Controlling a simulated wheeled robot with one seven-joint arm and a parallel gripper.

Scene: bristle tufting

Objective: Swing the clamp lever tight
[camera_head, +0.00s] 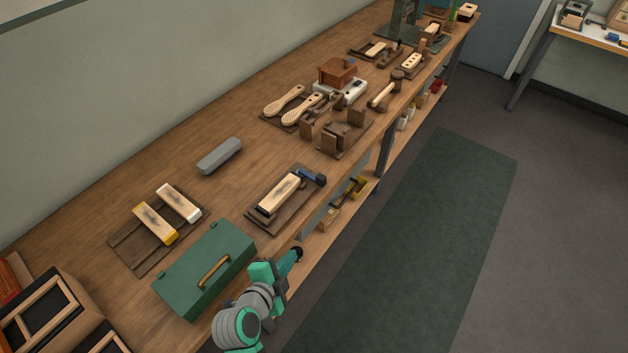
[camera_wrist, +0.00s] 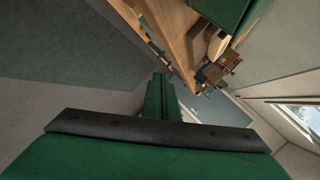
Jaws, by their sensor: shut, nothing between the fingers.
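A dark fixture board (camera_head: 262,222) lies near the bench's front edge with a pale wooden brush block (camera_head: 280,194) on it. A blue lever-like part (camera_head: 310,177) sits at the block's far right end; I take it for the clamp lever. Its exact angle and whether it presses on the block are too small to tell. My gripper (camera_head: 298,252) is off the front edge, nearer the camera than the board and apart from the lever. It is shut and empty; its green fingers (camera_wrist: 161,96) also show in the wrist view.
A green toolbox (camera_head: 205,270) with a brass handle stands left of my gripper. A tray with two brushes (camera_head: 155,222), a grey bar (camera_head: 219,155) and brown blocks (camera_head: 342,130) are also on the bench (camera_head: 100,200). The floor mat (camera_head: 420,230) is clear.

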